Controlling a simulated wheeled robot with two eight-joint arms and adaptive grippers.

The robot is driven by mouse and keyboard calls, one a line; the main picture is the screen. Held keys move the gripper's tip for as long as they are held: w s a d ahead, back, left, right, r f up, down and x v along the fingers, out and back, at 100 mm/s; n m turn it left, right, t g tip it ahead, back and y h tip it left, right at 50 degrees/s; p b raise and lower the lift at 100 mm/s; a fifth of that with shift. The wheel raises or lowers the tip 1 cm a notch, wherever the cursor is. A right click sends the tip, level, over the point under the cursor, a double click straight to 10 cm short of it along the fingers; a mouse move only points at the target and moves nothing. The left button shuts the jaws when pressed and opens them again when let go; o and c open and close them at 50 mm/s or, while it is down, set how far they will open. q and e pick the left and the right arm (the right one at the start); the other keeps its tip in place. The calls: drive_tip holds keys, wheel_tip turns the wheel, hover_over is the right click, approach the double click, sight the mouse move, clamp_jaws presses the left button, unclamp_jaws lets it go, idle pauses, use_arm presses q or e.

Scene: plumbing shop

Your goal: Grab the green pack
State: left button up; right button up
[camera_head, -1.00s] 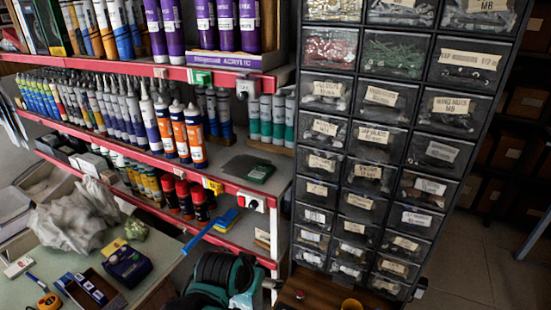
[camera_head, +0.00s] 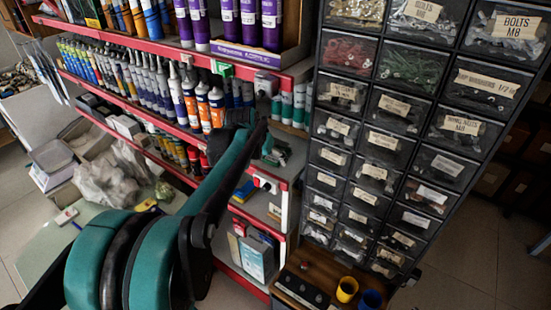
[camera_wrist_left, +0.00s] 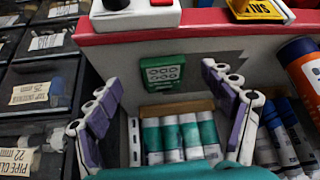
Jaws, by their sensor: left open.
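In the head view the pack (camera_head: 277,153) shows only partly, on the middle shelf beside my left arm's end. My left gripper (camera_wrist_left: 161,78) is open, one finger on each side of the pack, with nothing held. In the head view the left gripper (camera_head: 246,122) reaches in over the shelf. My right gripper is not visible.
The red shelf edge (camera_head: 215,62) of the shelf above is near my arm. A drawer cabinet (camera_head: 385,150) closely flanks the shelf on the right.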

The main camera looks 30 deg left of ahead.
sight(274, 159)
use_arm(q)
drive_tip(key=shift+w, duration=0.55)
drive_tip(key=w, duration=0.3)
drive_tip(key=shift+a+b, duration=0.15)
drive_tip(key=shift+b, duration=0.2)
drive_tip(key=x, duration=0.3)
drive_tip(key=shift+b, duration=0.3)
drive_tip(key=shift+c, duration=0.2)
drive_tip(key=c, duration=1)
